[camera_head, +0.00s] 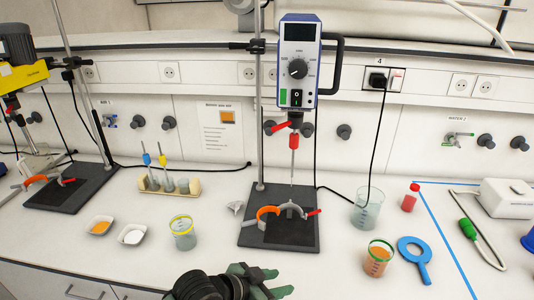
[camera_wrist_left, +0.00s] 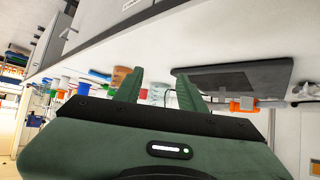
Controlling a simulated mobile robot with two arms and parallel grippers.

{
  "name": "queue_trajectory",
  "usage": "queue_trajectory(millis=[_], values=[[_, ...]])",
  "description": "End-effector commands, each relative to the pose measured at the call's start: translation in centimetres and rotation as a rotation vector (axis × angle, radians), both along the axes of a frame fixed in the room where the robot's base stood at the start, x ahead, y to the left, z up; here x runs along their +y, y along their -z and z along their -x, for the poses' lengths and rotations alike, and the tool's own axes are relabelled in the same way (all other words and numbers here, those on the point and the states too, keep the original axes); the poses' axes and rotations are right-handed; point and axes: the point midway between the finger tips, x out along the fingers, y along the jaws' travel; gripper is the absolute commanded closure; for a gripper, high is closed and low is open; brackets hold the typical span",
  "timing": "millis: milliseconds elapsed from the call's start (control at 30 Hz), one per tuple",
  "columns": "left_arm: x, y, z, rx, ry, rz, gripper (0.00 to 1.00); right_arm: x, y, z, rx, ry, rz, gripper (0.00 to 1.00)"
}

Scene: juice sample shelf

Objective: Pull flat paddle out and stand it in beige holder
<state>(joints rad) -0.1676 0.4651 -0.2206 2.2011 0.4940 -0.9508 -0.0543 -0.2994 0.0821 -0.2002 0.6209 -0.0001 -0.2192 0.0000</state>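The stirrer motor (camera_head: 298,62) hangs on a stand in the head view, with a red-collared shaft (camera_head: 293,165) pointing down from it. The shaft's lower end is too small to make out a paddle shape. The beige holder (camera_head: 155,185) stands on the bench to the left, with a blue-topped stirrer (camera_head: 147,160) and a yellow-topped stirrer (camera_head: 163,161) upright in it. My left gripper (camera_head: 281,280) is at the bottom, in front of the stand's plate, open and empty. Its spread green fingers also show in the left wrist view (camera_wrist_left: 160,90). My right gripper is not in view.
The dark stand plate (camera_head: 290,238) carries an orange-and-red clamp (camera_head: 268,212). Beakers stand around it: yellow-rimmed (camera_head: 183,236), clear (camera_head: 367,212) and orange-filled (camera_head: 376,262). Two white dishes (camera_head: 131,235) sit left.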

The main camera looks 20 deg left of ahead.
Motion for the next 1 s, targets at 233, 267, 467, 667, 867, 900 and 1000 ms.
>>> queue_trajectory(millis=[233,267,467,667,867,900,1000], values=[[1.8,-9.3,-8.7,-0.279,0.059,0.138,0.6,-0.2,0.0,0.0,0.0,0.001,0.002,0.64],[2.4,-10.7,-9.7,-0.317,0.058,0.157,0.6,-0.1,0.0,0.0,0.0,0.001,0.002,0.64],[6.8,-20.2,-14.7,-0.53,0.021,0.273,0.6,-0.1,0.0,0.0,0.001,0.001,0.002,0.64],[9.2,-24.3,-16.3,-0.618,-0.011,0.323,0.6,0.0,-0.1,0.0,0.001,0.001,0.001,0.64],[8.7,-24.9,-17.6,-0.627,-0.016,0.333,0.6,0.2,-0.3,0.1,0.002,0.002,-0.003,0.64],[8.5,-25.0,-18.0,-0.628,-0.015,0.334,0.6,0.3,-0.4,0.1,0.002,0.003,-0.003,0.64],[7.7,-25.1,-19.2,-0.627,-0.014,0.333,0.6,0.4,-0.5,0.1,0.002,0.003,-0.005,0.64]])
